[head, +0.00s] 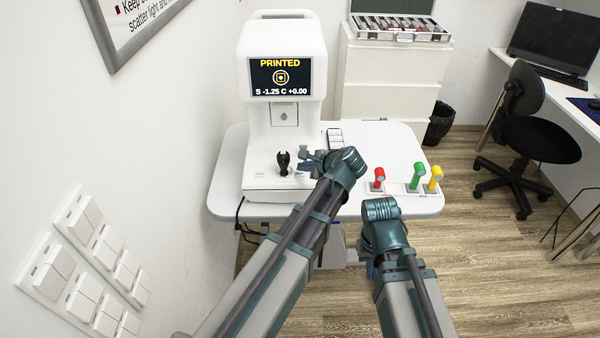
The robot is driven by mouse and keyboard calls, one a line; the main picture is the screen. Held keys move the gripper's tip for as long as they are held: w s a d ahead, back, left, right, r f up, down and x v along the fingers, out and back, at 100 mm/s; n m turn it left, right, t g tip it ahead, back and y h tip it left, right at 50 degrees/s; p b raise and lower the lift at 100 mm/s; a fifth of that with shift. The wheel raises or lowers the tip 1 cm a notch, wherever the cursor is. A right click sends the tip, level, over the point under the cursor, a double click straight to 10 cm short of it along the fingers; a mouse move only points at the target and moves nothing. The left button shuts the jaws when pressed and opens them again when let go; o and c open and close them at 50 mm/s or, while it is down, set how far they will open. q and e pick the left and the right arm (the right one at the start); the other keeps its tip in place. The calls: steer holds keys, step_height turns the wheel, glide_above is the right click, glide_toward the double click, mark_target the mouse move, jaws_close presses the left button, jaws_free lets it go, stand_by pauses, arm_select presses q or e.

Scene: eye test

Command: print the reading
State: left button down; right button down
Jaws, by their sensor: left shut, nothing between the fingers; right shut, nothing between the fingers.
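The white eye-test machine (257,45) stands on a white table. Its screen (280,77) reads "PRINTED" above a ring target and "S -1.25 C +0.00". A black joystick (284,165) stands upright on the machine's base. My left gripper (308,156) is shut and empty, just right of the joystick at the base's front; I cannot tell whether it touches the base. My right arm ends in front of the table's front edge, and its gripper fingers are hidden. No printed slip shows.
Red (379,174), green (417,171) and yellow (436,174) levers stand on the table's right side. A white cabinet (385,75) with a lens case (400,27) stands behind. A wall with switches (92,265) is close at left. Open floor and a black chair (535,140) lie right.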

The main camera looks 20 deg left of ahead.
arm_select(q)
steer(key=shift+r, duration=0.1)
steer(key=r+p, duration=0.5)
steer(key=shift+s+d, duration=0.1)
steer(key=shift+s, duration=0.25)
steer(key=shift+f, duration=0.15)
stand_by(0.4)
steer(key=s+d+f+n+g+h+p, duration=0.1)
steer(key=s+d+n+g+h, duration=0.1)
steer(key=s, duration=0.5)
steer(key=s+d+f+n+g+h+p, duration=0.1)
steer(key=s+d+f+n+g+h, duration=0.1)
steer(key=s+d+n, duration=0.3)
steer(key=s+d+f+n+g+h+p, duration=0.1)
steer(key=s+d+f+n+g+h, duration=0.1)
steer(key=s, duration=0.9)
steer(key=d+n+h, duration=0.1)
steer(key=d+n, duration=0.1)
steer(key=d, duration=0.1)
steer(key=shift+s, duration=0.2)
steer(key=shift+f, duration=0.1)
stand_by(1.1)
